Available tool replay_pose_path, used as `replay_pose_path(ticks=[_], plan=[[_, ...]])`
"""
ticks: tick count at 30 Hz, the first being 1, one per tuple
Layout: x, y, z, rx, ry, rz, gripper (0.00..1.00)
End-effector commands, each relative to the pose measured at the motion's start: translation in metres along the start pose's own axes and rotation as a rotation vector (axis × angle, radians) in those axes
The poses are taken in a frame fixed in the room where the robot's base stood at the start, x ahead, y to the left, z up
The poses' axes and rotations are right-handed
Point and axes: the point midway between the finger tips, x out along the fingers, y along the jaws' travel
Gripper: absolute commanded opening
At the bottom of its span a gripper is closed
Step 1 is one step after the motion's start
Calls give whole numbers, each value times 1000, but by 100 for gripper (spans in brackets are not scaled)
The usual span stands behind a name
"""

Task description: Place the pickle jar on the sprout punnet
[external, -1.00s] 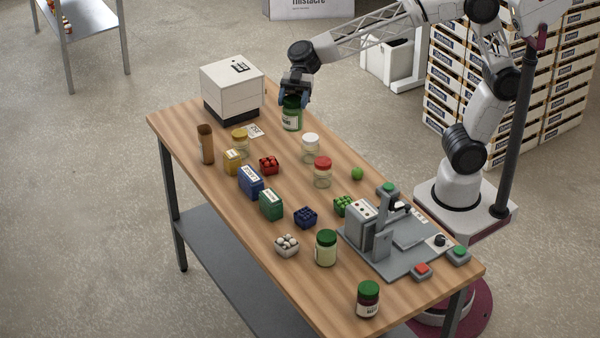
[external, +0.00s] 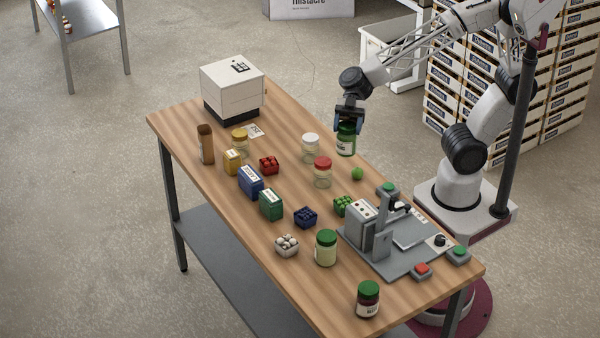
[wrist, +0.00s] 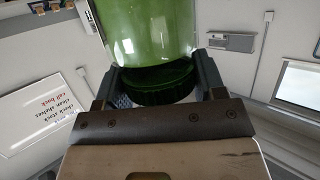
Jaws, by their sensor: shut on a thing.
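My gripper (external: 347,122) is shut on a green jar with a dark green lid, which I take as the pickle jar (external: 346,140). It hangs upright below the fingers at the table's right long edge; its height above the table is hard to judge. In the wrist view the jar's green side (wrist: 150,28) fills the top middle, and its lid sits between the two fingers (wrist: 155,82). The sprout punnet (external: 343,206), a small green tray of green balls, stands on the table below and nearer the camera than the gripper, left of the grey machine.
Near the punnet are a grey machine (external: 385,242), a lime (external: 357,174), a red-lidded jar (external: 322,172), a white-lidded jar (external: 310,148), a blue punnet (external: 305,217) and a green-lidded pale jar (external: 326,248).

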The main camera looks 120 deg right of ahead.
Motion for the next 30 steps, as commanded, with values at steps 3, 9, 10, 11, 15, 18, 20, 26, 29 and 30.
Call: replay_pose_path(ticks=[3,9,10,11,15,18,20,26,29,30], plan=[[-2,-30,20,0,0,1,18],[-5,-75,54,2,-3,3,18],[-6,-81,58,0,-4,3,18],[-6,-87,63,0,-5,3,18],[-8,-107,80,1,-7,5,18],[-9,-117,88,1,-9,6,18],[-9,-120,91,1,-10,6,18],[-9,-124,95,1,-10,6,18],[-9,-124,94,1,-10,6,18],[-9,-124,94,1,-10,6,18]])
